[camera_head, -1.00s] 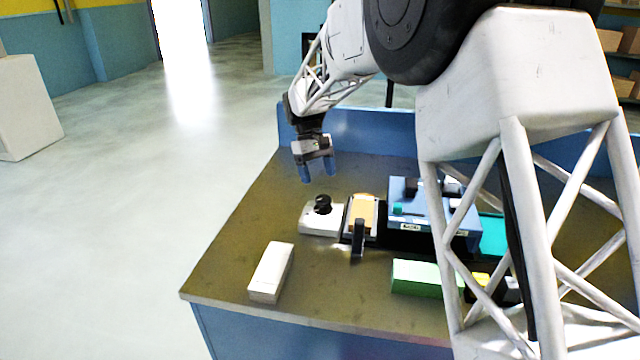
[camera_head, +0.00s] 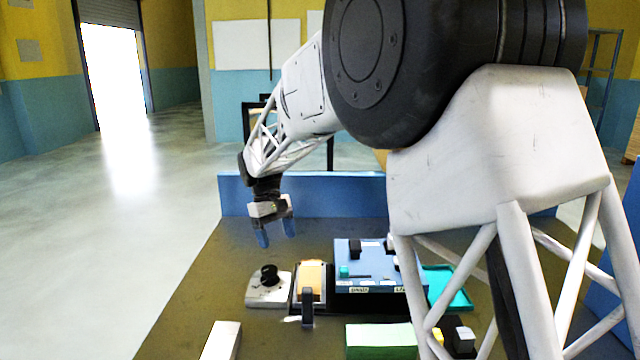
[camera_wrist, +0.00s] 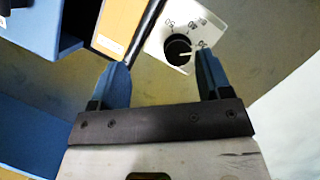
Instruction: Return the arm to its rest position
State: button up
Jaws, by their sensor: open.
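My gripper (camera_head: 276,234) is open and empty. In the head view it hangs above the back left part of the workbench (camera_head: 190,300), its blue fingertips pointing down. In the wrist view the two blue fingers (camera_wrist: 163,80) stand apart with nothing between them. A white dial box with a black knob (camera_head: 268,288) sits on the bench in front of my gripper; its numbered face (camera_wrist: 185,45) shows beyond the fingers in the wrist view. I see no contact between my gripper and anything.
A white box (camera_head: 222,340) and green box (camera_head: 380,340) lie in front. A blue panel (camera_head: 330,195) edges the back.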

jog(key=s+d+r+m+t+y, duration=0.15)
jog(key=s+d+r, duration=0.25)
jog(key=s+d, duration=0.55)
jog(key=s+d+r+m+t+y, duration=0.1)
jog(key=s+d+r+m, duration=0.2)
jog(key=s+d, duration=0.65)
jog(key=s+d+f+m+t, duration=0.1)
jog(key=s+d+f+m, duration=0.1)
jog(key=s+d, duration=0.4)
jog(key=s+d+f+m+t, duration=0.1)
jog(key=s+d, duration=0.4)
jog(key=s, duration=1.1)
jog(key=shift+s+d+f+m+t, duration=0.2)
jog(key=shift+d+f+m+t, duration=0.2)
jog(key=shift+f, duration=0.5)
